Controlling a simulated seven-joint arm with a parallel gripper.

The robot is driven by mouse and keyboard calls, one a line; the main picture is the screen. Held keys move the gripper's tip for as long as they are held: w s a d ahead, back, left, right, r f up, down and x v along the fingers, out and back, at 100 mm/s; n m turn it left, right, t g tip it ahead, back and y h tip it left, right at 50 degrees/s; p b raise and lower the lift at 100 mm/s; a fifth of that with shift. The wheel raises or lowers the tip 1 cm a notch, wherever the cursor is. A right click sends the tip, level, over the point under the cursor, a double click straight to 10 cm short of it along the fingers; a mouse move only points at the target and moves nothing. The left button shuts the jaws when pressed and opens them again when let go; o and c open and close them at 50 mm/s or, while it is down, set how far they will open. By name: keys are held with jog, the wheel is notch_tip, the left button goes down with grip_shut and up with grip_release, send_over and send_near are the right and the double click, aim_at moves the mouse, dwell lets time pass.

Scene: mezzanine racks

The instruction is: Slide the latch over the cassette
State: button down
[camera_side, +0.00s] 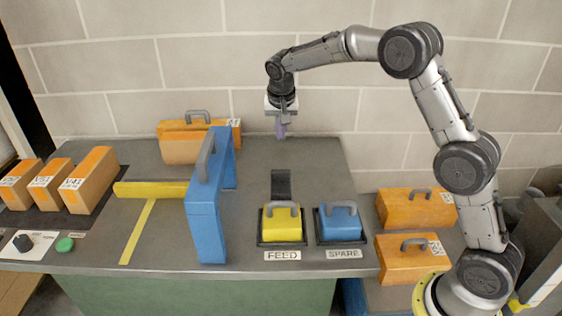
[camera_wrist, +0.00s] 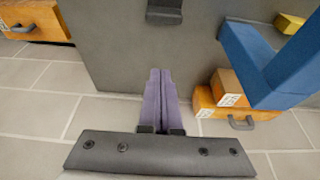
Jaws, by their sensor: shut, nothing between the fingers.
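A yellow cassette (camera_side: 282,225) with a grey handle sits in the dark dock marked FEED. A dark latch (camera_side: 281,184) lies on the bench just behind it, not over the cassette. The latch also shows at the top edge of the wrist view (camera_wrist: 165,12), where the cassette is out of frame. My gripper (camera_side: 281,134) is above the rear of the bench, behind the latch and apart from it. Its purple fingers (camera_wrist: 158,78) are together, pointing down, with nothing between them.
A blue cassette (camera_side: 340,224) sits in the SPARE dock to the right. A tall blue case (camera_side: 206,200) stands left of the FEED dock beside a yellow bar (camera_side: 150,190). Orange cases (camera_side: 182,148) stand at the back left. Bare bench lies around the latch.

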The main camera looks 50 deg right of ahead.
send_over(281, 182)
jog(key=w+d, duration=0.2)
notch_tip(281, 182, down, 9)
jog(key=shift+f, duration=0.2)
dwell(0.5)
jog(key=shift+s+a, duration=1.6)
jog(key=shift+s, duration=0.1)
